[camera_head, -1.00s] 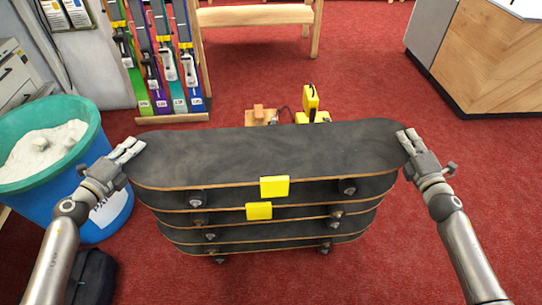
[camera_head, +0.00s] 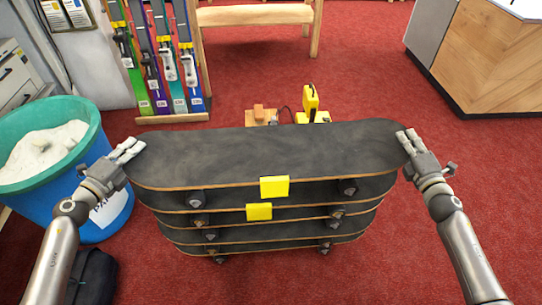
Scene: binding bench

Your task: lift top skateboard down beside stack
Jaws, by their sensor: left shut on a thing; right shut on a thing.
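The top skateboard (camera_head: 270,155) is a black deck with a wooden edge and a yellow tag (camera_head: 274,186) on its near side. It lies level on a stack of several like skateboards (camera_head: 300,237), and the one below bears another yellow tag (camera_head: 259,211). My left gripper (camera_head: 130,150) is shut on the top skateboard's left end. My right gripper (camera_head: 408,142) is shut on its right end. The wheels under the top deck show; I cannot tell whether they touch the deck below.
A blue bin (camera_head: 30,200) with a green rim and white contents stands at left. A dark bag (camera_head: 92,277) lies below it. Skis (camera_head: 160,60) and a wooden bench (camera_head: 255,15) are behind. A yellow tool (camera_head: 311,100) sits behind the stack. Red carpet (camera_head: 490,200) is clear at right.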

